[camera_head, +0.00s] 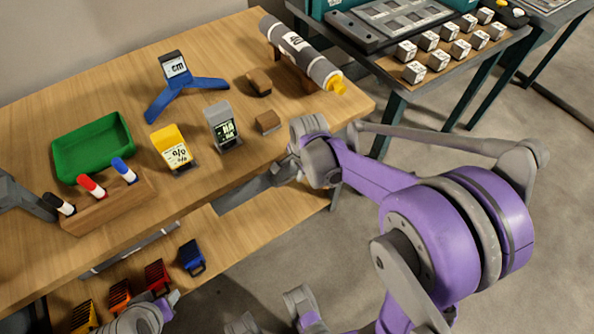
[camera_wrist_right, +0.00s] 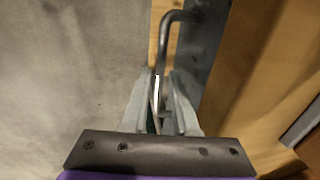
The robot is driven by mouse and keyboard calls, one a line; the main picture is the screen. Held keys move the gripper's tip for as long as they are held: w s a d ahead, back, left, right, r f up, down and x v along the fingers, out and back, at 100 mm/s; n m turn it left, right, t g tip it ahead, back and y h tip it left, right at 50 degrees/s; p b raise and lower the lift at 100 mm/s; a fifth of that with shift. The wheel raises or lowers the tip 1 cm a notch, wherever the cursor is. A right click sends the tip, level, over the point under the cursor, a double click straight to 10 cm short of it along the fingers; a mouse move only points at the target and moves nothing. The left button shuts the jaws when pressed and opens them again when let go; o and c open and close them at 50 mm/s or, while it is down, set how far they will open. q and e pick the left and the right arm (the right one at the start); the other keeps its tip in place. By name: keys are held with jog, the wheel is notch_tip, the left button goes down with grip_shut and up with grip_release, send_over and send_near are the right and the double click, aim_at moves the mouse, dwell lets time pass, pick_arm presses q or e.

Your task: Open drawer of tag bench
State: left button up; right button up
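The tag bench (camera_head: 110,80) is a wooden table with stands bearing tags on its top. A grey metal drawer part (camera_head: 245,190) shows under its front edge; how far the drawer is out cannot be told. In the right wrist view a bent metal bar handle (camera_wrist_right: 168,35) stands by a grey front (camera_wrist_right: 203,50) and runs down between the fingers of my right gripper (camera_wrist_right: 160,88). Whether both fingers touch the bar is unclear. In the head view my right wrist hides much of the handle area.
On the bench are a green tray (camera_head: 92,147), a wooden marker holder (camera_head: 110,202), a blue stand (camera_head: 185,92) and a grey roll (camera_head: 300,52). A lower shelf (camera_head: 255,235) holds several coloured bins. Another table (camera_head: 400,85) stands at the back right.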

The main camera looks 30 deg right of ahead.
grip_shut()
dwell(1.4)
